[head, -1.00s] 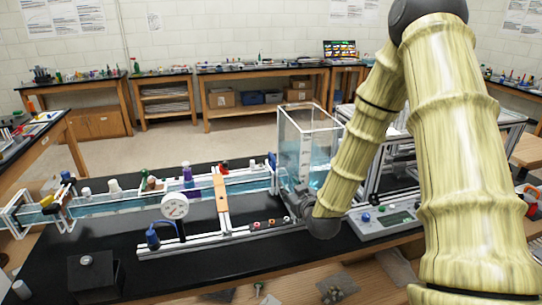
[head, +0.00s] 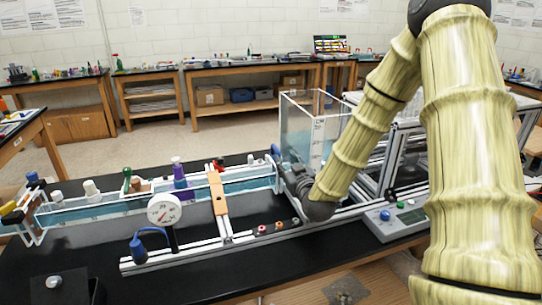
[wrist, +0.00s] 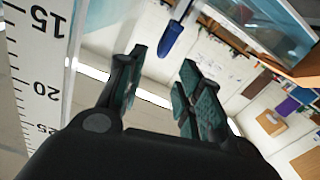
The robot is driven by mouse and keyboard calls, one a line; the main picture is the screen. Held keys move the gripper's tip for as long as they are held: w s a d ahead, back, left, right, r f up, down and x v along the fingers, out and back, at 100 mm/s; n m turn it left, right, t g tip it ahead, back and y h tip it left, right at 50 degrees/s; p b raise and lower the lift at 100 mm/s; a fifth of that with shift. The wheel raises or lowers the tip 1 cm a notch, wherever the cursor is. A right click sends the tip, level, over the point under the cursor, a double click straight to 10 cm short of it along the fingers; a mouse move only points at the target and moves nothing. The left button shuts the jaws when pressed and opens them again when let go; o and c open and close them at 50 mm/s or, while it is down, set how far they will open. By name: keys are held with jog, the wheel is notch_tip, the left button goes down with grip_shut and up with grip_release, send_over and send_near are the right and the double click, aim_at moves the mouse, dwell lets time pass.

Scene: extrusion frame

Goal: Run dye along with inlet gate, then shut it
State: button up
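The water channel (head: 110,210) runs across the black bench from the left to a clear tank (head: 300,128) that holds blue water. A small blue handle (head: 275,151) stands where channel and tank meet; it may be the inlet gate. My gripper (head: 288,174) is beside this end, partly hidden by my arm. In the wrist view my gripper (wrist: 160,85) has its fingers apart with nothing between the pads. A blue rod-like handle (wrist: 172,38) hangs just beyond the fingertips. A purple bottle (head: 179,174) stands at the channel; I cannot tell whether it holds the dye.
A dial gauge (head: 164,210) and a wooden crosspiece (head: 217,192) stand by the channel. A numbered scale (wrist: 36,80) is close to my gripper's left. Bare black benchtop lies in front (head: 190,275).

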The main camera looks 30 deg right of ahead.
aim_at(277, 150)
jog(key=p+x, duration=0.3)
jog(key=x, duration=0.6)
jog(key=shift+w, duration=0.25)
jog(key=shift+w+d+f+p, duration=0.2)
jog(key=shift+w+p, duration=0.1)
jog(key=shift+w, duration=0.4)
grip_shut()
